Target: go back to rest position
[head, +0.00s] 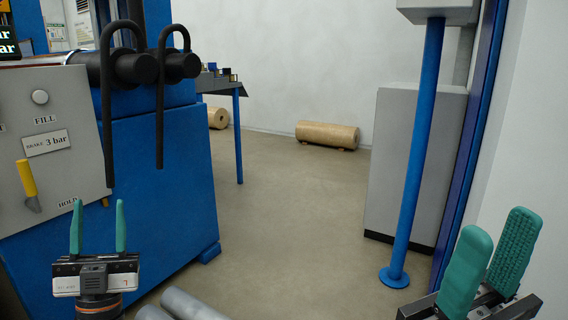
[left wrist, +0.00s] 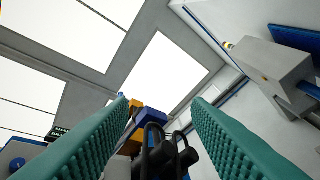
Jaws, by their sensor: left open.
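My left gripper (head: 98,208) is at the lower left of the head view, fingers pointing up, in front of the blue machine (head: 160,190). Its two green fingers are apart with nothing between them. In the left wrist view the same gripper (left wrist: 162,102) shows its textured fingers spread, with the ceiling and dark hooked bars behind. My right gripper (head: 497,225) is at the lower right of the head view. Its green pads point up with a gap between them, and no object shows in it.
A grey panel (head: 60,105) with a yellow-handled lever (head: 27,180) stands at left. Black hooked bars (head: 160,95) hang nearby. A blue post (head: 418,150) and grey cabinet (head: 400,150) stand at right. A tan roll (head: 327,134) lies at the back. The middle floor is clear.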

